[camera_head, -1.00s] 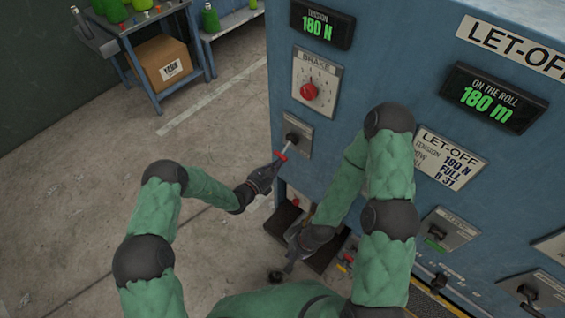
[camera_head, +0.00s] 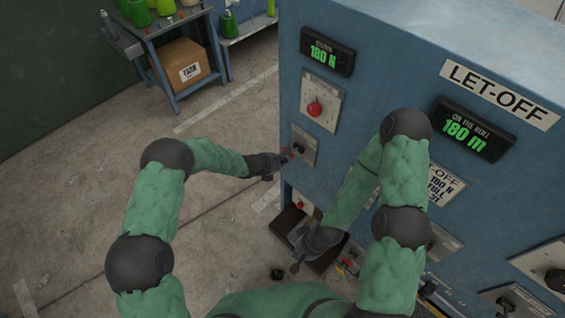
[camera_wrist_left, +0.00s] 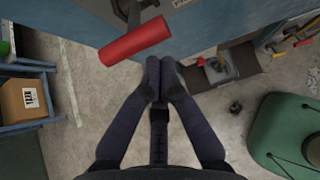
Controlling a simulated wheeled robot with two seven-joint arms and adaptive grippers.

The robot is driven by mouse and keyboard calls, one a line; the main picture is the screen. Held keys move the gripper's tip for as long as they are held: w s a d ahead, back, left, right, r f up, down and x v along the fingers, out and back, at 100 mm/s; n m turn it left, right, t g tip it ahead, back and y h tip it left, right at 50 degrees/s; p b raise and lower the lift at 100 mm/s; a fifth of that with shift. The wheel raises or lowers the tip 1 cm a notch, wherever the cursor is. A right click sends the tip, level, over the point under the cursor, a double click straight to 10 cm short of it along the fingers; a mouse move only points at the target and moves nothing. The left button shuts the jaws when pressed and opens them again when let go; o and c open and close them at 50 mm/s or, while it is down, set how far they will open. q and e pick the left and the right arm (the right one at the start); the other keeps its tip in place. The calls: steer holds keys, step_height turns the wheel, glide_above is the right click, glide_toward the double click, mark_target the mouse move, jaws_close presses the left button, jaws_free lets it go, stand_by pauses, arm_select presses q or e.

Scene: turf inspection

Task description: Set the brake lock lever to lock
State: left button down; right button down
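The brake lock lever's plate (camera_head: 304,146) is on the blue machine's near corner, below the red brake knob. The lever's red grip (camera_wrist_left: 135,41) shows large in the left wrist view, sticking out from the panel. My left gripper (camera_head: 281,160) is beside the lever and partly hides it in the head view. In the left wrist view its two dark fingers (camera_wrist_left: 161,77) are together with nothing between them, just below the red grip's right end. I cannot tell whether they touch it. My right gripper (camera_head: 296,264) hangs low before the machine, its fingers too small to read.
The red brake knob (camera_head: 314,109) is above the lever plate. The blue machine (camera_head: 385,85) fills the right side. A blue cart (camera_head: 170,50) with a cardboard box (camera_head: 181,65) stands at the back left. The floor between is open.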

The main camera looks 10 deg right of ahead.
arm_select(q)
steer(key=shift+w+d+r, duration=0.15)
steer(key=shift+r, duration=0.55)
arm_select(e)
steer(key=shift+f, duration=0.15)
arm_select(q)
steer(key=shift+w+r, duration=0.1)
